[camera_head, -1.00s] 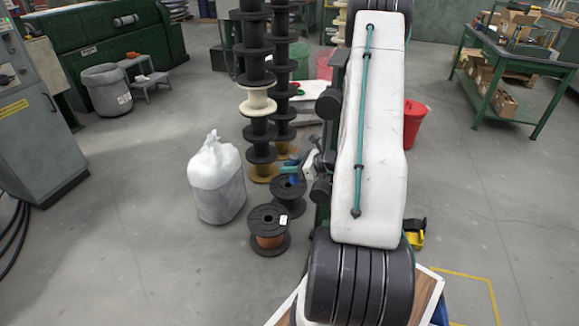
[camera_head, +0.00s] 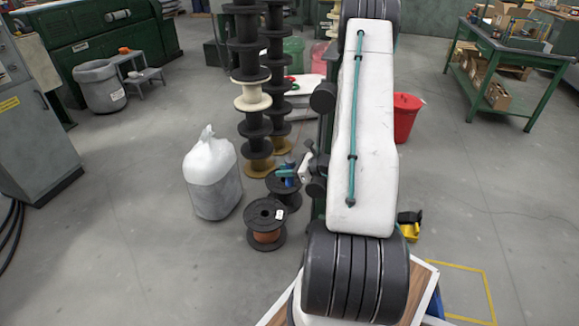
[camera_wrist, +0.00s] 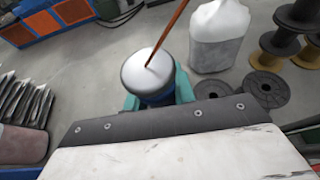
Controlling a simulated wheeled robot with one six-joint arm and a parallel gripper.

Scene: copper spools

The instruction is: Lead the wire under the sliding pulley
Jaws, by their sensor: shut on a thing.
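My gripper (camera_wrist: 157,97) has teal jaws, which show on both sides of a blue cylinder (camera_wrist: 150,104) with a round white top in the wrist view. The jaws are shut on this cylinder. A thin copper-coloured wire (camera_wrist: 168,36) rises from the white top to the upper right and leaves the picture. In the head view my gripper (camera_head: 285,172) is small, just left of my arm, in front of the spool stacks, with a bit of blue at it. I cannot make out the sliding pulley in either view.
A black spool with copper wire (camera_head: 266,226) stands on the floor, another dark spool (camera_head: 290,194) behind it. A filled white bag (camera_head: 212,178) stands left of them. Tall spool stacks (camera_head: 250,95) rise behind. A red bucket (camera_head: 405,118) and green workbench (camera_head: 520,55) are right.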

